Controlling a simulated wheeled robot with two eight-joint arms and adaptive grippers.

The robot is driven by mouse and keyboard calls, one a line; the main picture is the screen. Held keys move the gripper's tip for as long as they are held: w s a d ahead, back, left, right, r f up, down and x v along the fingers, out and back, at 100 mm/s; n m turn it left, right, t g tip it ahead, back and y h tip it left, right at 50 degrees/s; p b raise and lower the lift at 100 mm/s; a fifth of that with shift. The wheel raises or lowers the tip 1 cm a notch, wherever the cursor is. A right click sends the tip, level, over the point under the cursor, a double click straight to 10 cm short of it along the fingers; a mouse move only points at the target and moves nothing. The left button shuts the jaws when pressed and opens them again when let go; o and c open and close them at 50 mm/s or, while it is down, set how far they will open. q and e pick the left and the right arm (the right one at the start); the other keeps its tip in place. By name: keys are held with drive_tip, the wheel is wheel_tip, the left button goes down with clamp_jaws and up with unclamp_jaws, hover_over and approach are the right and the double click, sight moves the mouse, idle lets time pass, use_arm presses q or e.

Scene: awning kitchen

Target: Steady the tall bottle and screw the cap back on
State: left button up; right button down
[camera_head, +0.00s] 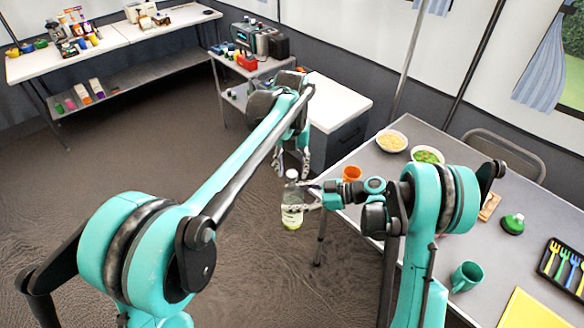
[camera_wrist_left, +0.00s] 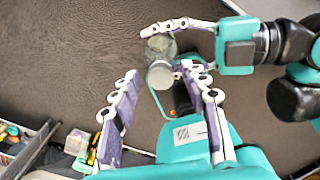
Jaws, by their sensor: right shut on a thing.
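The tall clear bottle (camera_head: 291,213) has a pale label and a little yellow-green at its base. It is upright in mid-air beside the table's left edge. My right gripper (camera_head: 300,197) is shut around its body from the right. A pale grey-white cap (camera_head: 292,174) shows at the bottle's top; I cannot tell how tightly it sits. My left gripper (camera_head: 292,163) is above it, pointing down, with fingers apart and empty. In the left wrist view, the round cap (camera_wrist_left: 160,74) lies just beyond and between the left fingertips (camera_wrist_left: 168,88), and the bottle body (camera_wrist_left: 159,45) is behind it.
The grey table (camera_head: 455,215) at right bears two bowls, an orange cup (camera_head: 351,173), a teal mug (camera_head: 467,276), a green-capped item (camera_head: 513,224) and a cutlery tray (camera_head: 562,266). A white-topped cabinet (camera_head: 340,103) stands behind. Open floor lies left of the bottle.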

use_arm(q)
drive_tip(key=shift+r, duration=2.25)
drive_tip(key=shift+c, duration=0.4)
